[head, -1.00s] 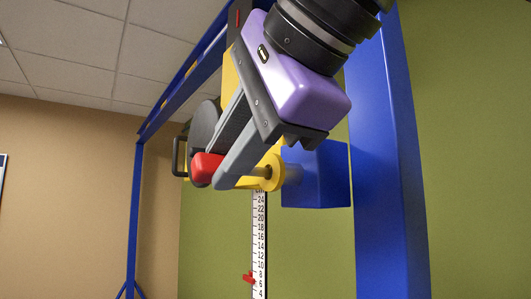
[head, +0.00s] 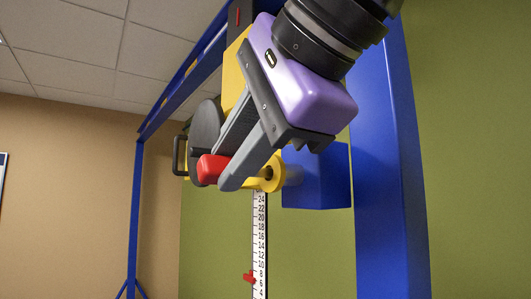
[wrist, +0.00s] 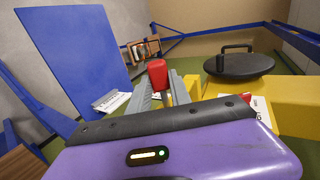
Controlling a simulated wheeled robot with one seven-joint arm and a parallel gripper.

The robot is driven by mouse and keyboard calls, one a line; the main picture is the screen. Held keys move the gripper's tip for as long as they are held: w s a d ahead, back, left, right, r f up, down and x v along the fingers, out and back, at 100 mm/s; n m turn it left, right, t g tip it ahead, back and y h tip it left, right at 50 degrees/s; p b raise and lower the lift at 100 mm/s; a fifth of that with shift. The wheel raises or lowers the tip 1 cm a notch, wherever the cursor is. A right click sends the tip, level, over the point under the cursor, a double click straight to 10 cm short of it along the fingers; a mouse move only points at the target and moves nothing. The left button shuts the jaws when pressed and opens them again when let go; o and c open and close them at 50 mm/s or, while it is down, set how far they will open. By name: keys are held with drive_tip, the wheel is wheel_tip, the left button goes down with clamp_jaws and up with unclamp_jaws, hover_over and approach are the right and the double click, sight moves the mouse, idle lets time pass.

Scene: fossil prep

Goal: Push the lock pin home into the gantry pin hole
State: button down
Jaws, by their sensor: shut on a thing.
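The lock pin shows as a red handle (head: 213,168) in the head view, at the left of the jaws. My gripper (head: 226,176) is shut on it, its grey fingers hiding most of the pin's shaft. In the wrist view the red handle (wrist: 157,74) stands between the fingertips of my gripper (wrist: 158,92). A yellow round lug (head: 274,181) with a dark opening, apparently the gantry pin hole, is just right of the fingers. How deep the pin sits is hidden.
A blue block (head: 322,178) and a blue gantry post (head: 390,180) stand close on the right. A dark round wheel with a handle (wrist: 239,65) is beside the jaws. A numbered scale (head: 260,240) with a red pointer hangs below.

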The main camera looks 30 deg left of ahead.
sight(202, 154)
drive_tip(key=shift+w+d+p, duration=0.3)
drive_tip(key=shift+w, duration=0.45)
drive_tip(key=shift+w+d+p, duration=0.25)
drive_tip(key=shift+w+d, duration=0.05)
drive_tip(key=shift+w, duration=0.45)
drive_tip(key=shift+w+d, duration=0.1)
drive_tip(key=shift+w, duration=0.1)
idle(0.5)
idle(0.4)
drive_tip(key=c, duration=1.1)
unclamp_jaws()
drive_tip(key=shift+s, duration=0.1)
drive_tip(key=s, duration=0.1)
drive_tip(key=s+a+b, duration=0.1)
drive_tip(key=s, duration=0.1)
drive_tip(key=s+a, duration=0.1)
drive_tip(key=s, duration=0.1)
drive_tip(key=shift+s+a+f+b, duration=0.1)
drive_tip(key=shift+s+a+b, duration=0.1)
drive_tip(key=shift+b, duration=0.1)
drive_tip(key=shift+s+a, duration=0.15)
drive_tip(key=shift+s, duration=0.35)
